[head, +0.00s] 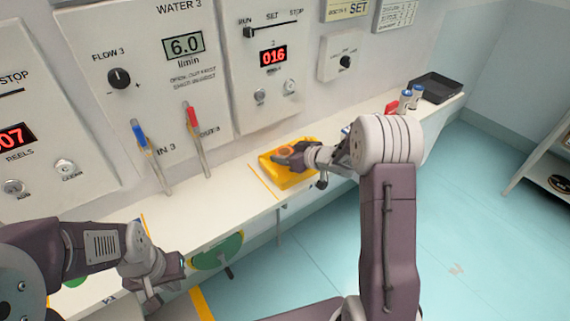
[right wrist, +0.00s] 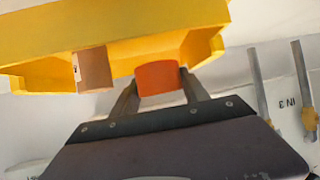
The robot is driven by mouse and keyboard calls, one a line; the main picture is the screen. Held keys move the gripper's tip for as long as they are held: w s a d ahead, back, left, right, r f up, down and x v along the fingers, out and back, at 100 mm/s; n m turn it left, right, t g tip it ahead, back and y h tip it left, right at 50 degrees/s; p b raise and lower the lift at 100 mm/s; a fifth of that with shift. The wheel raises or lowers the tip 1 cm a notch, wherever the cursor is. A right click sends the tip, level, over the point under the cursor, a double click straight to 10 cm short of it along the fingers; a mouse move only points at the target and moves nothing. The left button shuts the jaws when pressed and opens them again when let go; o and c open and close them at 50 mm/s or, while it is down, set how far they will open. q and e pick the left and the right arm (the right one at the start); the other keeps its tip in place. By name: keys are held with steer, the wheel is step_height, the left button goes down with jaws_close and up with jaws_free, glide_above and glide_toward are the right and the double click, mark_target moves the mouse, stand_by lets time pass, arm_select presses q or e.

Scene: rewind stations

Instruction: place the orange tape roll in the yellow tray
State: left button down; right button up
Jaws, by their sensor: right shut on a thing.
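The yellow tray (head: 268,166) sits on the white counter below the panel with the red 016 display. It fills the top of the right wrist view (right wrist: 150,25). My right gripper (head: 283,157) is at the tray and shut on the orange tape roll (right wrist: 157,77), which shows between its two fingers. The roll appears at or over the tray; whether it touches the tray floor cannot be told. My left gripper (head: 165,283) is at the lower left, by the counter's front edge, away from the tray; its fingers are unclear.
A tan piece (right wrist: 94,70) shows at the tray beside the orange roll. Blue-handled (head: 140,136) and red-handled (head: 193,118) valves stand upright to the left. A black tray (head: 436,88) and small bottles (head: 417,92) are at the counter's far right end.

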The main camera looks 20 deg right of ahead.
mark_target(285, 169)
step_height(285, 169, down, 4)
steer(key=shift+f+b, duration=0.1)
steer(key=shift+b, duration=0.7)
steer(key=shift+s, duration=0.1)
steer(key=o, duration=1.1)
